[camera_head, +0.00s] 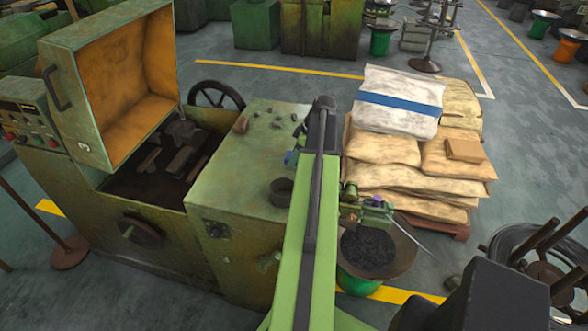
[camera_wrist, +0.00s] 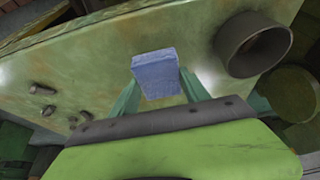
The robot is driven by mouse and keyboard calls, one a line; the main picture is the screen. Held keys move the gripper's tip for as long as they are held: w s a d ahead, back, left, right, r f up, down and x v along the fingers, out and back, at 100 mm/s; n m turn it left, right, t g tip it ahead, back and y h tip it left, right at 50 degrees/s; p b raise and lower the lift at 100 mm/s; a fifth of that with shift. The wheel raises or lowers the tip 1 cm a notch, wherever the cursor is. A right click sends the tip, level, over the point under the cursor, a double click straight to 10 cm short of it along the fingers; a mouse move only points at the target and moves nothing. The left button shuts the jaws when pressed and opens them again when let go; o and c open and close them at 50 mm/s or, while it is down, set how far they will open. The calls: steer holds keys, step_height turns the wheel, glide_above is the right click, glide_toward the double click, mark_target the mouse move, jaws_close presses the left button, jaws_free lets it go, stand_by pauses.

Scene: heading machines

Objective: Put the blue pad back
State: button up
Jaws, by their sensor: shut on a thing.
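The blue pad (camera_wrist: 155,73) is a small pale-blue block in the wrist view. My gripper (camera_wrist: 158,86) is shut on it, with one green finger at each side. The pad is over the worn green machine top (camera_wrist: 110,60); I cannot tell whether it touches it. In the head view a bit of the blue pad (camera_head: 290,158) shows at the left edge of my arm. My arm hides the fingers there.
A dark cup (camera_head: 281,192) stands on the machine top, right of the pad in the wrist view (camera_wrist: 253,45). A brown block (camera_head: 241,124) and small bolts (camera_wrist: 45,112) lie on the top. The open machine cover (camera_head: 110,80) stands left. Stacked sacks (camera_head: 400,150) lie right.

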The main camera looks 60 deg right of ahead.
mark_target(294, 169)
steer(key=shift+w+d+f, duration=0.25)
steer(key=shift+w+f, duration=0.05)
steer(key=shift+w, duration=0.15)
step_height(294, 169, down, 4)
steer(key=b, duration=0.4)
steer(key=shift+f, duration=0.15)
steer(key=shift+s+a+r, duration=0.1)
steer(key=shift+r, duration=0.15)
steer(key=shift+f, duration=0.2)
steer(key=o, duration=1.2)
steer(key=shift+r+p, duration=0.45)
steer(key=shift+r, duration=0.1)
steer(key=p+v, duration=1)
steer(key=v, duration=0.1)
steer(key=shift+s+r, duration=0.1)
steer(key=shift+s, duration=0.05)
